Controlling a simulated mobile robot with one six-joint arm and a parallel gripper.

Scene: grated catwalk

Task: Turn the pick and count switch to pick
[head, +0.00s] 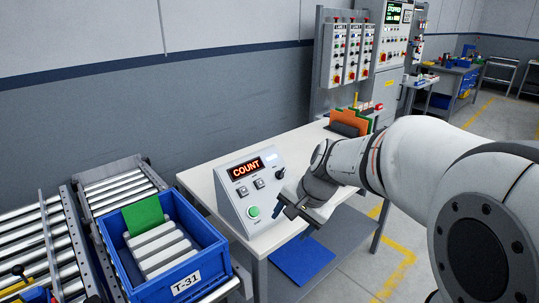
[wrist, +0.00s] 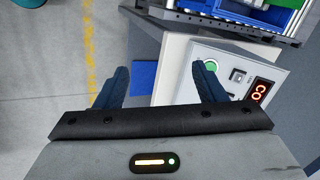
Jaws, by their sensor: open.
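The control box (head: 240,205) is a light grey sloped console on a white bench, with a lit display reading COUNT (head: 245,169). A dark rotary knob (head: 280,173), likely the pick and count switch, is at the right of its face; its exact pointing is too small to tell. My gripper (head: 297,213) is open and empty, in front of the box's right side, apart from the knob. In the wrist view my gripper (wrist: 161,82) shows two spread fingers, with the box (wrist: 228,58) at right. The knob is not visible there.
A green button (head: 253,212) and two small switches sit on the box face. A blue crate (head: 185,279) labelled T-31 stands on rollers at left. Orange and green folders (head: 346,122) stand at the bench's back. A blue mat (head: 302,260) lies on the lower shelf.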

